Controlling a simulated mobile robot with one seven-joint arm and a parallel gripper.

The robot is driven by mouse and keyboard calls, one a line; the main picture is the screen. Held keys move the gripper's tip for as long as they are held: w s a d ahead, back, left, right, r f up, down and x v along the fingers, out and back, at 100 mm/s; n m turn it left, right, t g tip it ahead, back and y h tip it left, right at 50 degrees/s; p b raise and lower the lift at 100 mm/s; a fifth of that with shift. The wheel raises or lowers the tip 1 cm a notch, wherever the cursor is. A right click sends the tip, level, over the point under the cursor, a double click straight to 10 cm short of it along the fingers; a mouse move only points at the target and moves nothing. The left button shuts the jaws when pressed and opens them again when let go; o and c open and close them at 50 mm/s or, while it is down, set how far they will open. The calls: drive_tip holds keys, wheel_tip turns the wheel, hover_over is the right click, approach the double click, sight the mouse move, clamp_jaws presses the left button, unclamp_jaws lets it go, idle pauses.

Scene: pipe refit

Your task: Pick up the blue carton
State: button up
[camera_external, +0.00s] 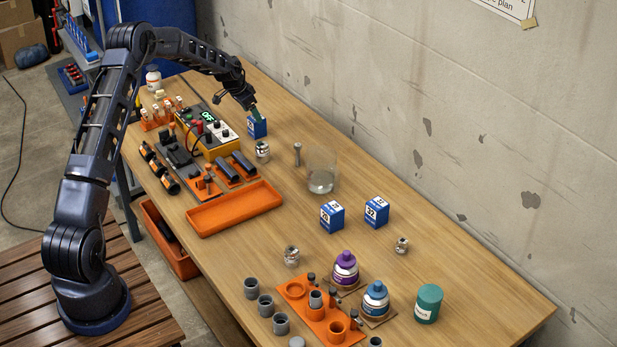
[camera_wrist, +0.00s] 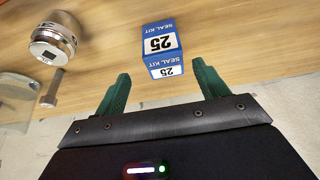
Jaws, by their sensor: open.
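A blue and white carton (camera_external: 258,128) stands on the table near the wall, just below my gripper (camera_external: 252,108). In the wrist view this carton (camera_wrist: 161,42) reads "SEAL KIT 25" and lies ahead of the gap between my green fingertips (camera_wrist: 161,76). The fingers are spread and nothing is held between them. Two other blue and white cartons stand further down the table: one marked 20 (camera_external: 332,217) and one that seems to read 32 (camera_external: 376,212).
A metal fitting (camera_external: 262,150) stands close to the carton and a grey bolt-like part (camera_external: 298,154) is to its right. A yellow instrument box (camera_external: 212,132) lies left of the carton. A clear jar (camera_external: 321,178) and an orange tray (camera_external: 234,210) are nearer the camera.

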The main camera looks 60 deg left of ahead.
sight(254, 121)
drive_tip(key=shift+a+x, duration=0.15)
drive_tip(key=shift+x, duration=1.75)
drive_tip(key=shift+a+x, duration=0.15)
drive_tip(key=shift+x, duration=1.75)
drive_tip(key=shift+s+f, duration=0.1)
drive_tip(key=shift+s, duration=0.05)
drive_tip(key=c, duration=1.1)
